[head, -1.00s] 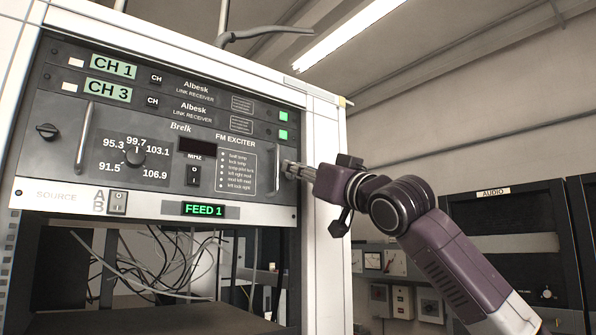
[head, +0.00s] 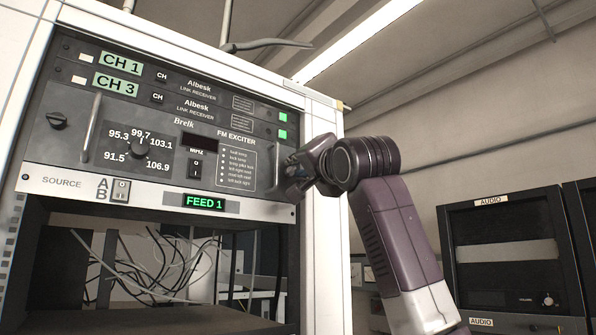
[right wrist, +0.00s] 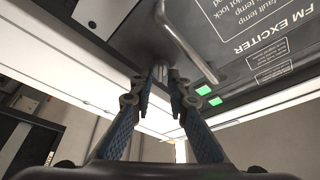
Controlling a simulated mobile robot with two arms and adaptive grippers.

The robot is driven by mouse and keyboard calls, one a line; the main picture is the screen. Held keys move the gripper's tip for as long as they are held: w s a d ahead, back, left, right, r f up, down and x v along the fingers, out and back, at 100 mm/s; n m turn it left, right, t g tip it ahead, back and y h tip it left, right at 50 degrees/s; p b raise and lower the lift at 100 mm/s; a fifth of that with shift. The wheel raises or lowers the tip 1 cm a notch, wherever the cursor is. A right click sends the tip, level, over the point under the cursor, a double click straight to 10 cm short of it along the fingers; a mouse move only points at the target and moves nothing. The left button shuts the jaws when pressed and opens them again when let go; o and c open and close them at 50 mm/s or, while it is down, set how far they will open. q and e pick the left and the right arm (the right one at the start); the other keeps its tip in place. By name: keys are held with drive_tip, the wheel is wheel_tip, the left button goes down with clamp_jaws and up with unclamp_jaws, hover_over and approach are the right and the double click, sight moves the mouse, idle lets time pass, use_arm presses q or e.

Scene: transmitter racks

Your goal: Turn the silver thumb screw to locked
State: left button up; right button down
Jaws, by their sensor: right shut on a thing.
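The FM exciter (head: 225,140) is a dark panel in the rack, with a vertical handle near its right edge. My right gripper (head: 290,172) is at the panel's right edge, beside that handle. In the right wrist view, its two blue fingers (right wrist: 160,92) are closed around a small silver thumb screw (right wrist: 160,72) on the panel. Only part of the screw shows between the fingertips. In the head view the gripper hides it, so how far it is turned cannot be told. My left gripper is not in view.
A dark knob (head: 57,120) is at the panel's left. The handle (right wrist: 188,42) stands out close to my fingers. Below is an open bay with loose cables (head: 170,265). An audio rack (head: 505,250) stands at the right.

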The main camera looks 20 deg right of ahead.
drive_tip(key=m+g+h+p, duration=0.1)
drive_tip(key=m, duration=0.3)
drive_tip(key=shift+w+a, duration=0.1)
drive_tip(key=shift+a, duration=0.05)
drive_tip(key=m+p, duration=0.1)
drive_tip(key=m, duration=0.1)
drive_tip(key=m+g+p, duration=0.1)
drive_tip(key=m, duration=0.1)
drive_tip(key=shift+f+g+h, duration=0.1)
drive_tip(key=shift+g+h, duration=0.2)
drive_tip(key=shift+m+p, duration=0.4)
drive_tip(key=shift+m, duration=0.2)
drive_tip(key=shift+f+g, duration=0.15)
drive_tip(key=shift+g, duration=0.15)
drive_tip(key=c, duration=2.1)
unclamp_jaws()
drive_tip(key=shift+w, duration=0.1)
